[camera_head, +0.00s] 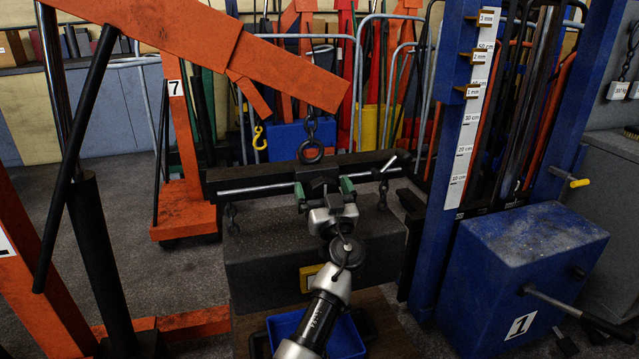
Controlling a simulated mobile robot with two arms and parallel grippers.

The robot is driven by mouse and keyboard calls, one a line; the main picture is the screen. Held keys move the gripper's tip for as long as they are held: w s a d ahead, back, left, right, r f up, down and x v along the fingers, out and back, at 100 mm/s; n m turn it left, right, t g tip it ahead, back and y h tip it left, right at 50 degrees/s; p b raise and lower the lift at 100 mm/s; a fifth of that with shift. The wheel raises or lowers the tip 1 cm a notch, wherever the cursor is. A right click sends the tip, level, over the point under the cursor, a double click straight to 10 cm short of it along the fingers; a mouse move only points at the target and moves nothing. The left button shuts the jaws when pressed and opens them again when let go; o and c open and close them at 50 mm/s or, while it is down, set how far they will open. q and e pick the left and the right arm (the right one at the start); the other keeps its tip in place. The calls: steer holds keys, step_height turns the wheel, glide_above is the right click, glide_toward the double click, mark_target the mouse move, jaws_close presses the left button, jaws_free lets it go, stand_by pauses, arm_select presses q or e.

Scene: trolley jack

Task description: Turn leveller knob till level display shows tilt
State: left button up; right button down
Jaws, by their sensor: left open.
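The leveller (260,172) is a dark bar hanging from a hook and ring below the orange crane arm, with a bright threaded rod along its front. A small light handle (389,163) sits at the rod's right end and looks like the leveller knob. My left gripper (324,190) reaches up from the bottom middle. Its green-padded fingers are open in front of the bar's central block, left of the handle. I cannot tell whether they touch the block. My gripper and wrist hide part of the bar's middle. I cannot make out a level display or a reading.
A heavy grey block (260,250) with a yellow-framed label hangs on chains below the bar. A blue tray (345,338) is beneath it. The orange crane (190,40) stands left; a blue lift mast (465,130) and blue box (530,250) stand close on the right.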

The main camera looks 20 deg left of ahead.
arm_select(q)
steer(key=shift+c, duration=0.3)
steer(key=c, duration=0.9)
steer(key=shift+o, duration=0.2)
steer(key=shift+m, duration=0.6)
